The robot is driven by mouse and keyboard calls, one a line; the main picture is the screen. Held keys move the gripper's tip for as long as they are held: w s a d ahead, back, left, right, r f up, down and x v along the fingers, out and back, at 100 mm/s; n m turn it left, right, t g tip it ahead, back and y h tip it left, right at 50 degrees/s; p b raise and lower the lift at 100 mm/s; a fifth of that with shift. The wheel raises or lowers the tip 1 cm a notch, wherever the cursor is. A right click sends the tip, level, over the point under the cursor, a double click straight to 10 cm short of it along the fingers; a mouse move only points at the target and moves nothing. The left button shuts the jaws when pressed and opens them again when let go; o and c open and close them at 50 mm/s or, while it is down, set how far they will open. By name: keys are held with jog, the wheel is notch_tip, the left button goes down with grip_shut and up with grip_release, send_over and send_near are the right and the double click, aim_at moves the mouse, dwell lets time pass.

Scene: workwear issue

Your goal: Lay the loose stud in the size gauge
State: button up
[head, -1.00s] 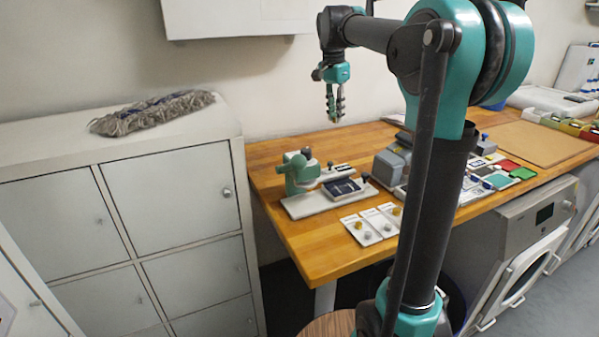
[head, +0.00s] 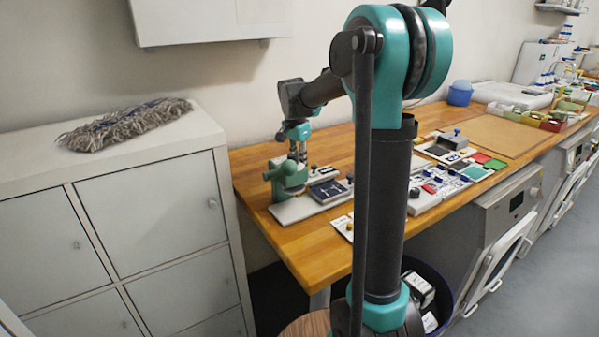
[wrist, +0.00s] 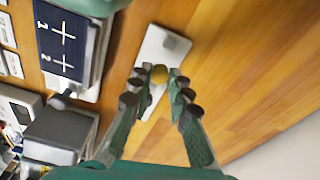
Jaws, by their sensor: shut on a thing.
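My gripper (wrist: 158,80) is shut on a small round brass-yellow stud (wrist: 160,73), which shows between the fingertips in the wrist view. Beyond the stud lies a narrow white plate (wrist: 150,48) with a grey knob at one end; it looks like the size gauge, but no marking on it shows. In the head view my gripper (head: 298,150) points down just behind the green press (head: 288,177), too small to show the stud.
A dark blue panel (wrist: 62,42) with white crosses lies left of the plate, and a grey block (wrist: 62,130) stands nearer. Printed cards (wrist: 9,62) lie at the far left. Bare wooden bench (wrist: 245,75) is free to the right. My arm hides part of the bench in the head view.

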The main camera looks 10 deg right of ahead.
jog(key=shift+f, duration=1.6)
jog(key=shift+f, duration=0.15)
jog(key=o, duration=0.8)
jog(key=shift+c, duration=0.2)
notch_tip(320, 180, up, 12)
jog(key=a, duration=0.1)
jog(key=shift+s, duration=0.4)
jog(key=shift+a, duration=0.1)
